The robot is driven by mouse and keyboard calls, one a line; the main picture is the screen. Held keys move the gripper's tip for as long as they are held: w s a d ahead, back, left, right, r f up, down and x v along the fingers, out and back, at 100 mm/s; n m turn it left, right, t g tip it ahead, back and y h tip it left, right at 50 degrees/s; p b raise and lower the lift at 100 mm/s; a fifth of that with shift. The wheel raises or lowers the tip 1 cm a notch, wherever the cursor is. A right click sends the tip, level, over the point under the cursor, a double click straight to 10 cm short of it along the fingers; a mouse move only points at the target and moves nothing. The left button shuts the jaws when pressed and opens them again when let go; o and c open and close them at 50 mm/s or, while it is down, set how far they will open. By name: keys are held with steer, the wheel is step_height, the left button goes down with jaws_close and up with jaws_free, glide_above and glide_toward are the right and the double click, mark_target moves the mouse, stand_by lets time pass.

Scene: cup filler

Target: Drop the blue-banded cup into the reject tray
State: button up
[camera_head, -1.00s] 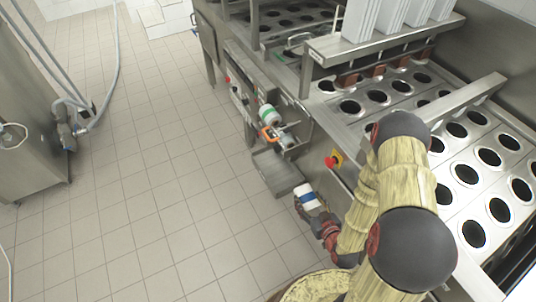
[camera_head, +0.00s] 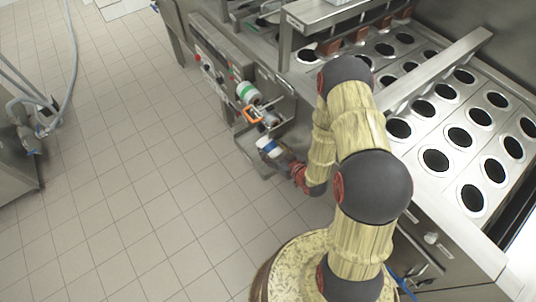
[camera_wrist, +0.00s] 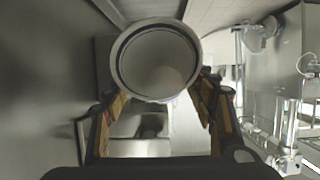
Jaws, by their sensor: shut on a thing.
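The blue-banded cup (camera_head: 267,147) is white with a blue band and is held tilted in my gripper (camera_head: 282,156). In the wrist view the round rim of the cup (camera_wrist: 122,62) faces the camera, between the fingers of my gripper (camera_wrist: 160,92), which are shut on it. The grey metal reject tray (camera_head: 246,151) is low at the machine's side. In the head view the cup overlaps the tray's right part and appears over it; its height above the tray is unclear. My gripper hides part of the cup.
The machine deck with round holes (camera_head: 410,105) lies to the right of my arm. The tiled floor (camera_head: 140,170) at left is clear.

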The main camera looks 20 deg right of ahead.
mark_target(269, 149)
steer(key=w+f, duration=0.1)
steer(key=f, duration=0.1)
steer(key=w+f+b, duration=0.1)
steer(key=w+f, duration=0.1)
steer(key=shift+f, duration=0.1)
steer(key=f, duration=0.1)
steer(key=f+b, duration=0.2)
steer(key=shift+w+f, duration=0.3)
steer(key=shift+f, duration=0.1)
steer(key=shift+r, duration=0.1)
steer(key=shift+f+b, duration=0.6)
steer(key=shift+b, duration=0.1)
steer(key=o, duration=1)
steer(key=shift+r, duration=0.1)
